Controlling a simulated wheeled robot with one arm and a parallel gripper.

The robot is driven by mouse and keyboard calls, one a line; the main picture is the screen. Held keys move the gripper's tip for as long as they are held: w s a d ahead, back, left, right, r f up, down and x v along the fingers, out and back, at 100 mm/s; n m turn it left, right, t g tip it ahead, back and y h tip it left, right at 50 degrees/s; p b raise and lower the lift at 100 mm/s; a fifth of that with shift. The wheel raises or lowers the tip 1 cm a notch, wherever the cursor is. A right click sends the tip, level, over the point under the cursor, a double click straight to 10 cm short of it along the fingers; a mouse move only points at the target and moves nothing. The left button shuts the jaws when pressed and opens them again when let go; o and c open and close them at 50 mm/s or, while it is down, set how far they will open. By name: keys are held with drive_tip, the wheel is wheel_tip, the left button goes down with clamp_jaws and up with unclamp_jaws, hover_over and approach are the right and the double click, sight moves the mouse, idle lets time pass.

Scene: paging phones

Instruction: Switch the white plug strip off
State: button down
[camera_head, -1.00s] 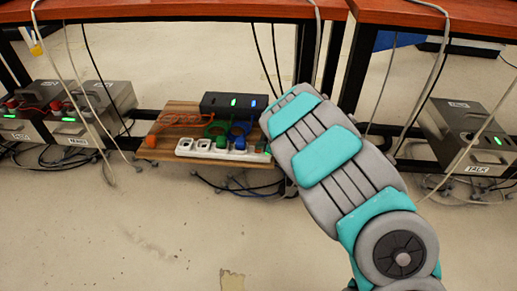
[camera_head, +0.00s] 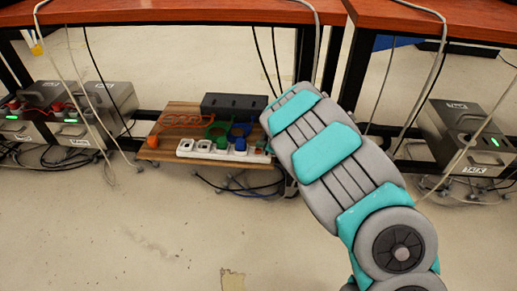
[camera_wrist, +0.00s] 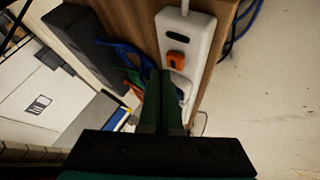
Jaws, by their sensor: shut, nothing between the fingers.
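The white plug strip (camera_head: 184,148) lies along the front of a wooden board under the desk, with a blue plug and other sockets on it. My arm covers its right end in the head view. In the wrist view the strip (camera_wrist: 199,38) runs down from the top, with a dark slot and an orange piece (camera_wrist: 177,61) that looks like its switch. My gripper (camera_wrist: 160,73) is shut and empty, its fingertips just beside and below the orange piece. I cannot tell whether they touch the strip.
A black box (camera_head: 236,105) stands behind the strip, its front unlit, with green and blue cables between. The wooden board (camera_head: 158,157) carries both. Grey boxes stand left (camera_head: 100,108) and right (camera_head: 462,135). Loose cables hang from the desks (camera_head: 180,10). The floor in front is clear.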

sight(261, 151)
wheel_tip(261, 151, up, 6)
drive_tip(key=p, duration=0.6)
